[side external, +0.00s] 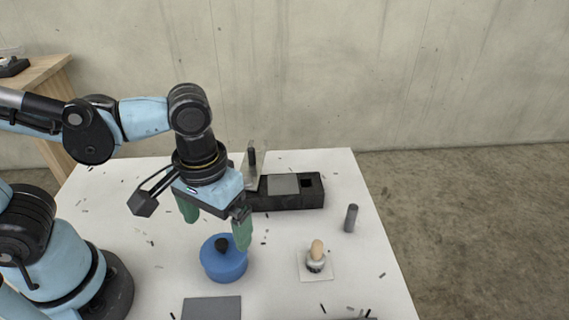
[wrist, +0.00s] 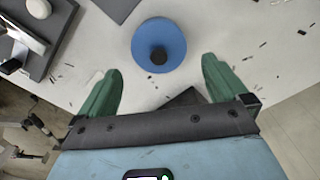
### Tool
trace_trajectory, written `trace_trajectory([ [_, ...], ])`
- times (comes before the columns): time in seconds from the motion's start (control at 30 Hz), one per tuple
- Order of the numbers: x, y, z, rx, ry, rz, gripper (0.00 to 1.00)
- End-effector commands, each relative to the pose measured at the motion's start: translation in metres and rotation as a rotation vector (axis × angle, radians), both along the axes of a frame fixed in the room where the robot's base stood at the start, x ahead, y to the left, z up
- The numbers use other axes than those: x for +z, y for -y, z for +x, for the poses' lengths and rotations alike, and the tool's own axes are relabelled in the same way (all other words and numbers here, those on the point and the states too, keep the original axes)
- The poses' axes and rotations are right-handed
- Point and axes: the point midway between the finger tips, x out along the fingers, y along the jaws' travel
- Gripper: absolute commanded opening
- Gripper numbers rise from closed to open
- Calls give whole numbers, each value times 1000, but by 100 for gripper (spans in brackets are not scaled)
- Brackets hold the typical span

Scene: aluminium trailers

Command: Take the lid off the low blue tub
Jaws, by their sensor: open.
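The low blue tub (side external: 224,266) stands on the white table, left of the table's middle in the side view. Its blue lid (side external: 212,247) with a dark round knob (side external: 222,244) is on top. In the wrist view the lid (wrist: 172,32) shows from above, with the knob (wrist: 158,56) towards my gripper. My gripper (side external: 215,228) has two green fingers spread wide apart and nothing between them. It is above the tub, apart from the lid and knob. In the wrist view my gripper (wrist: 161,80) has its fingers to either side of the knob, short of the lid.
A black holder block (side external: 290,199) stands behind the tub. A dark upright cylinder (side external: 351,218) stands at the right, and an egg-like thing in a cup (side external: 316,257) is on a pale square. A grey plate (side external: 212,308) lies in front. Small dark bits are scattered over the table.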

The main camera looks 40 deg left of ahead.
Motion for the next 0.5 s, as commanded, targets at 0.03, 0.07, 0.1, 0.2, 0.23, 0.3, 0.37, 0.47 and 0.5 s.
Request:
trace_trajectory([
  [0.03,-1,0,0,0,0,0,100],
  [0.07,-2,0,0,0,0,0,100],
  [0.1,-3,0,0,0,0,0,100],
  [0.2,-9,1,0,0,0,0,100],
  [0.23,-12,1,0,0,0,0,100],
  [0.3,-19,1,0,-1,0,0,100],
  [0.37,-25,2,0,-1,0,0,100],
  [0.47,-35,2,0,-1,0,0,100],
  [0.5,-39,2,0,0,1,0,100],
])
